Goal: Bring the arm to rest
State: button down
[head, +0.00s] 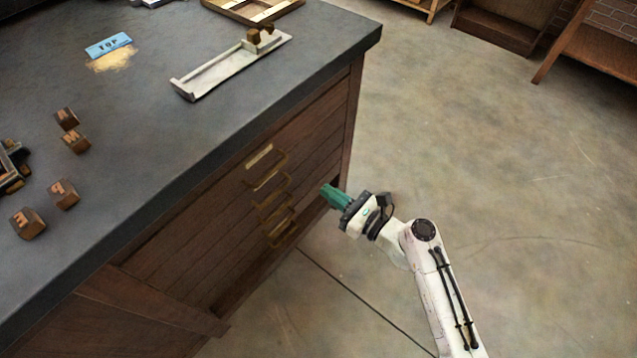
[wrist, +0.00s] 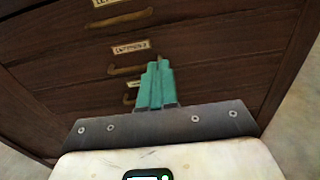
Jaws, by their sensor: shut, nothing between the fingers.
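My gripper (head: 328,192) has green fingers and is shut with nothing between them. In the head view it is at the right end of the wooden cabinet's drawer front, below the dark worktop's edge. In the wrist view my gripper (wrist: 158,68) points at the cabinet front (wrist: 215,60), with labelled drawers and brass handles ahead of it. I cannot tell whether the fingertips touch the wood. My arm reaches in from the lower right of the head view, over the floor.
Brass drawer handles (head: 268,178) stick out near my gripper. The concrete floor (head: 500,150) on the right is clear.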

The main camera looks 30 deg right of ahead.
jog(key=shift+s+d, duration=0.2)
jog(key=shift+s, duration=0.4)
jog(key=s+a+n+g+y+p, duration=0.1)
jog(key=s+a+n+g+p, duration=0.15)
jog(key=s+n+g, duration=0.45)
jog(key=s+a+n+g+y+p, duration=0.15)
jog(key=a+n, duration=0.25)
jog(key=n, duration=0.8)
jog(key=s+d+r+n+g+h+p, duration=0.2)
jog(key=s+d+r+n+g+h, duration=0.1)
jog(key=s+n, duration=0.3)
jog(key=s+d+r+n+g+h+p, duration=0.2)
jog(key=s+d+r+n+g+h, duration=0.1)
jog(key=s+n, duration=0.4)
jog(key=s+d+g+h, duration=0.1)
jog(key=d+h, duration=0.1)
jog(key=shift+s+d+r+g, duration=0.2)
jog(key=shift+s+d+g, duration=0.1)
jog(key=shift+d+g, duration=0.05)
